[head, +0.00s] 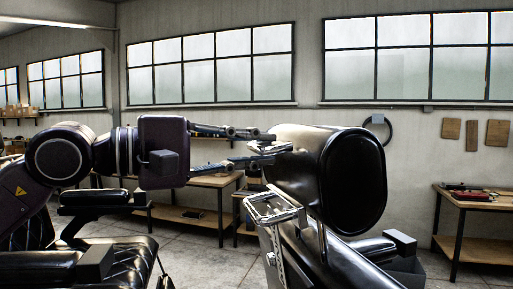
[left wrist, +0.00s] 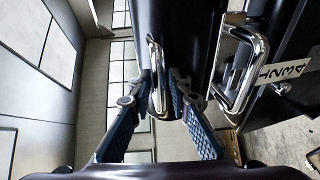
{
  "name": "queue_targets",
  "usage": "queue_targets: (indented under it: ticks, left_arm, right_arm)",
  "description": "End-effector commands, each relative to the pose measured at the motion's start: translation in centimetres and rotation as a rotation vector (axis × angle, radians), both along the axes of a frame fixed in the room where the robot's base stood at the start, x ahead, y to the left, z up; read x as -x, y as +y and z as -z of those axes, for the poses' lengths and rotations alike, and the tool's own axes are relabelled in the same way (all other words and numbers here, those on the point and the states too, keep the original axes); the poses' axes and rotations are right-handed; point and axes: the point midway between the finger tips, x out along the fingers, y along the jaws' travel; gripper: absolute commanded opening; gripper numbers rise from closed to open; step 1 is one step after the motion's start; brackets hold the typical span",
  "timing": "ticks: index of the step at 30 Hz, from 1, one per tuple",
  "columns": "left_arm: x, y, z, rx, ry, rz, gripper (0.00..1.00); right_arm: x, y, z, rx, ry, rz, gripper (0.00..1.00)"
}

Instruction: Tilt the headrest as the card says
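The headrest (head: 355,180) is a thick black cushion with a rounded end, at the top of the black chair back (head: 335,262). A chrome bar handle (left wrist: 155,75) stands out from the headrest. My left gripper (head: 272,144) is at the headrest's left side. Its two fingers (left wrist: 156,92) are apart, one on each side of this handle; I see no clear grip on it. A second chrome loop (head: 273,207) sits lower, on the chair back, and also shows in the left wrist view (left wrist: 240,70). My right gripper is not in view. I cannot identify the card.
A white strip (left wrist: 285,70) with dark, upside-down characters is beside the lower loop; I cannot read it surely. Another black chair (head: 75,265) is at the left. Workbenches stand along the wall, one with tools (head: 475,203) at the right. Floor shows between the chairs.

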Motion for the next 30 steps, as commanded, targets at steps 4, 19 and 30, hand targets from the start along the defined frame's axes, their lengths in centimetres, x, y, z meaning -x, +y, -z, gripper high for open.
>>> queue_targets:
  ticks: [4,19,30]
  left_arm:
    - [0.0,0.0,0.0,0.000,0.000,0.000,0.00]
    - [-0.1,-0.5,-0.9,0.003,-0.001,0.002,0.00]
    - [-0.3,-1.2,-2.8,0.004,-0.004,-0.001,0.00]
  right_arm:
    - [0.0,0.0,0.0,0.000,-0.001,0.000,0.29]
    - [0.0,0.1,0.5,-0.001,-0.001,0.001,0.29]
    - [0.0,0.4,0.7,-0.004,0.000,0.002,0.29]
